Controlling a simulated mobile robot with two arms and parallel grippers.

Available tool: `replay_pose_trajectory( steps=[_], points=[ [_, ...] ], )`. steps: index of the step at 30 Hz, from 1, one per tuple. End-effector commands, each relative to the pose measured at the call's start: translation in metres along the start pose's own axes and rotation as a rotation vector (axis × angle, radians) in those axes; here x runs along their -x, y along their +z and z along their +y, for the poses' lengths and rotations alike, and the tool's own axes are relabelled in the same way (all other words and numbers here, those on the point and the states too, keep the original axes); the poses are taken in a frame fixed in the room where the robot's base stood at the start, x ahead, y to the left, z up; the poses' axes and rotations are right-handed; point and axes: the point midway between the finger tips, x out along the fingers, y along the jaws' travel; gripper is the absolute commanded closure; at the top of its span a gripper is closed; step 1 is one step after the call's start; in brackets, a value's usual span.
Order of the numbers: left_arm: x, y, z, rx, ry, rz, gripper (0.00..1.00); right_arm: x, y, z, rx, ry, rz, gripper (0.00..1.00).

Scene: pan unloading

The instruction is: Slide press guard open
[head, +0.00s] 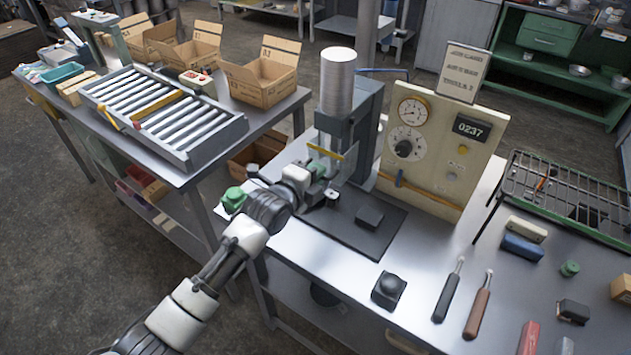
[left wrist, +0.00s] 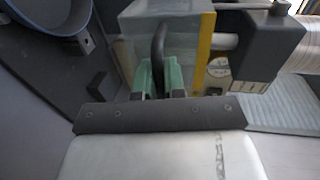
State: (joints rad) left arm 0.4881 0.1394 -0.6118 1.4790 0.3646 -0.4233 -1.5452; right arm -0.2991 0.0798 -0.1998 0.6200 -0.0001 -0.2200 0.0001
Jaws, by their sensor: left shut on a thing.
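The press (head: 338,85), with a large silver cylinder on a dark frame, stands on the steel bench. Its guard (head: 325,151) is a clear panel with a yellow edge, in front of the press's working space. The guard fills the upper middle of the left wrist view (left wrist: 204,52), where a dark curved handle (left wrist: 158,45) shows on it. My left gripper (head: 318,171) is at the guard; its green fingers (left wrist: 165,80) are shut on the handle. The gripper and wrist partly hide the guard's lower part in the head view. My right gripper is not in view.
A gauge panel (head: 440,148) stands right of the press. A dark block (head: 369,217) lies on the black mat, with a black knob box (head: 388,288) and two handled tools nearer. A roller tray (head: 165,115) and open cartons (head: 262,80) are on the left table.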

Motion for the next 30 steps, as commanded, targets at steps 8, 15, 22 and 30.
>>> replay_pose_trajectory(
  steps=[8,15,22,30],
  points=[
    [0.0047,0.0004,-0.0218,-0.001,0.003,-0.002,1.0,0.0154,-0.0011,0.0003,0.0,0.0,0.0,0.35],
    [0.0045,0.0004,-0.0209,-0.001,0.002,-0.002,0.87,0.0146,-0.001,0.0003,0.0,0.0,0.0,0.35],
    [0.0044,0.0001,-0.0197,0.0,0.005,-0.001,0.66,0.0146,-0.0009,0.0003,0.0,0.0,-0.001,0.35],
    [0.0089,0.0002,-0.0178,-0.001,0.007,-0.001,0.66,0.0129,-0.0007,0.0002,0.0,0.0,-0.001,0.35]
  ],
)
